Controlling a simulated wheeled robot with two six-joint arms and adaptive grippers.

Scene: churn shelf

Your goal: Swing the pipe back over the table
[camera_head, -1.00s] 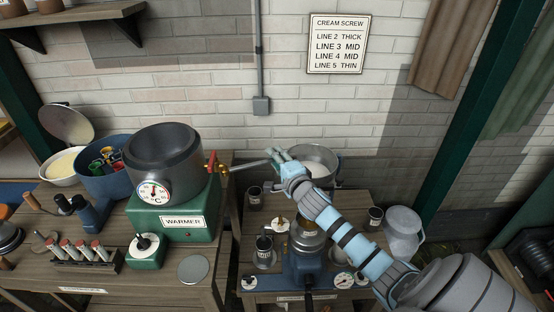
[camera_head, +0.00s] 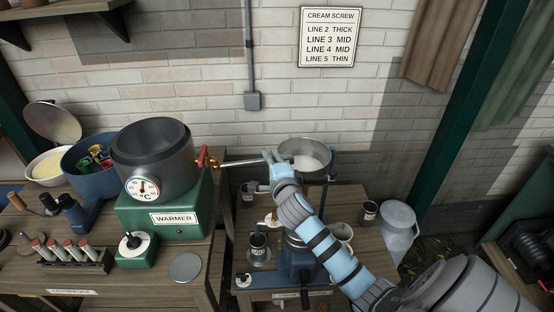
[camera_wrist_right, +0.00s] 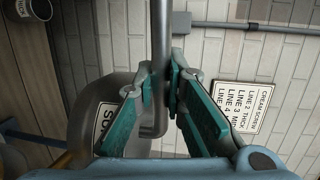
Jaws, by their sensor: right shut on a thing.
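The pipe (camera_head: 240,162) is a thin grey metal tube. It runs right from the brass fitting with a red handle (camera_head: 203,160) on the warmer's pot (camera_head: 152,160). It points across the gap toward the metal bowl (camera_head: 318,172) above the right table (camera_head: 345,200). My right gripper (camera_head: 268,158) is shut on the pipe near its outer end, just left of the bowl. In the right wrist view the pipe (camera_wrist_right: 160,45) passes between the teal fingers (camera_wrist_right: 160,88), and its bent end shows below them. My left gripper is not in view.
The green warmer (camera_head: 150,205) stands on the left table (camera_head: 205,262). A blue machine (camera_head: 285,265) stands below my right arm. A dark cup (camera_head: 368,211) and a pale can (camera_head: 398,222) are at the right. The brick wall is behind.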

